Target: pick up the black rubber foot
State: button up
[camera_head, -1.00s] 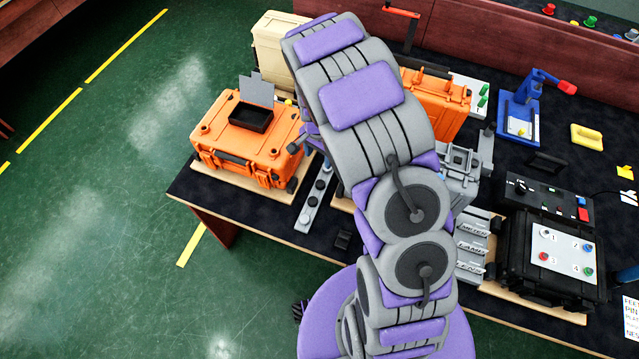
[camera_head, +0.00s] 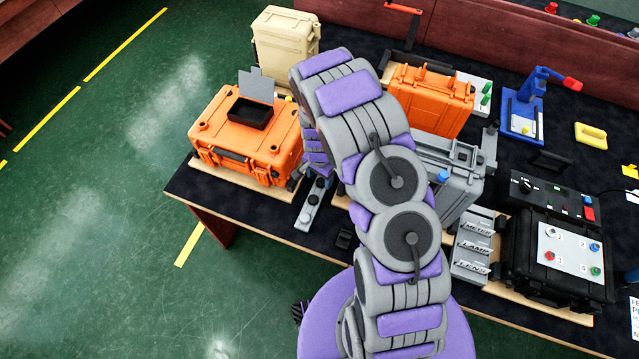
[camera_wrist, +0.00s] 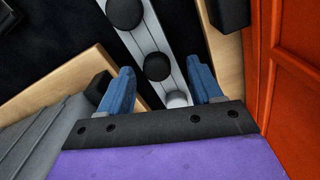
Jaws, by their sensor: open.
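Black round pieces that look like rubber feet stand in a row on a grey strip (camera_head: 301,224). In the wrist view, one black foot (camera_wrist: 157,66) lies between the fingertips and another (camera_wrist: 125,12) is farther along the strip (camera_wrist: 143,38). I cannot tell which foot the task names. My gripper (camera_wrist: 160,68) is open, its two blue fingers on either side of the strip, with nothing held. In the head view my gripper (camera_head: 324,183) is low over the strip's far end, partly hidden by my arm. Whether the fingers touch anything is unclear.
An orange case (camera_head: 235,142) stands close left of my gripper; its wall (camera_wrist: 292,85) fills the wrist view's right edge. A grey open box (camera_head: 455,180) and labelled grey trays (camera_head: 472,247) lie right. A small black block (camera_head: 344,238) sits near the table's front edge.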

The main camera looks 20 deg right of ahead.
jog(key=shift+d+f, duration=0.25)
jog(key=shift+f, duration=0.55)
jog(key=shift+d, duration=0.1)
jog(key=shift+a, duration=0.25)
jog(key=c, duration=0.8)
jog(key=shift+d, duration=0.1)
jog(key=c, duration=0.3)
jog(key=shift+r, duration=0.15)
